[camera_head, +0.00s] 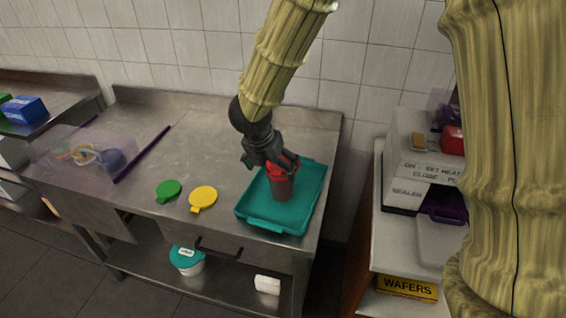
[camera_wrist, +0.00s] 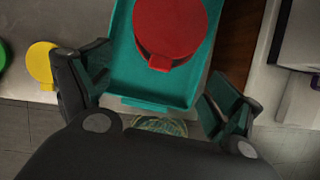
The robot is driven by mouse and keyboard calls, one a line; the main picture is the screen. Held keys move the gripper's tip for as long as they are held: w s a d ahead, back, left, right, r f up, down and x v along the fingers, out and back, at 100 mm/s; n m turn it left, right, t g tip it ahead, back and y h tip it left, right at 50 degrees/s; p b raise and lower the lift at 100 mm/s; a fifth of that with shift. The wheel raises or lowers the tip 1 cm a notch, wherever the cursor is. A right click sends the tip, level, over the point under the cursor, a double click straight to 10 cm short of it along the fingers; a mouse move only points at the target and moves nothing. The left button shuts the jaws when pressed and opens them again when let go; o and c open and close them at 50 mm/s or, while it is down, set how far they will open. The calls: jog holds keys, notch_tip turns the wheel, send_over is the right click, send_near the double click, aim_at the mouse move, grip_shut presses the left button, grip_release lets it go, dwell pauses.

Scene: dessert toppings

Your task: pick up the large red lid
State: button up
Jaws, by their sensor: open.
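The large red lid (camera_wrist: 170,28) is round with a small tab and shows near the top of the wrist view, above the teal tray. In the head view a dark red cup-shaped container (camera_head: 282,188) stands upright on the teal tray (camera_head: 245,212), with brighter red at its top, partly hidden by my gripper (camera_head: 279,160). The lid appears to sit on that container. In the wrist view my gripper (camera_wrist: 160,88) is open, its fingers spread wide with nothing between the tips. The lid lies ahead of the fingertips in that view. I cannot tell whether any finger touches it.
A green lid (camera_head: 168,191) and a yellow lid (camera_head: 203,198) lie on the steel counter left of the tray. A purple stick (camera_head: 142,154) and a clear bin (camera_head: 75,155) are farther left. A shelf unit with a sealer (camera_head: 420,180) stands right. The counter's middle is clear.

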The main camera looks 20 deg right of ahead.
aim_at(276, 172)
jog(key=shift+x, duration=1.8)
jog(key=shift+w, duration=0.1)
jog(key=c, duration=1.6)
jog(key=shift+r, duration=0.1)
jog(key=shift+c, duration=0.6)
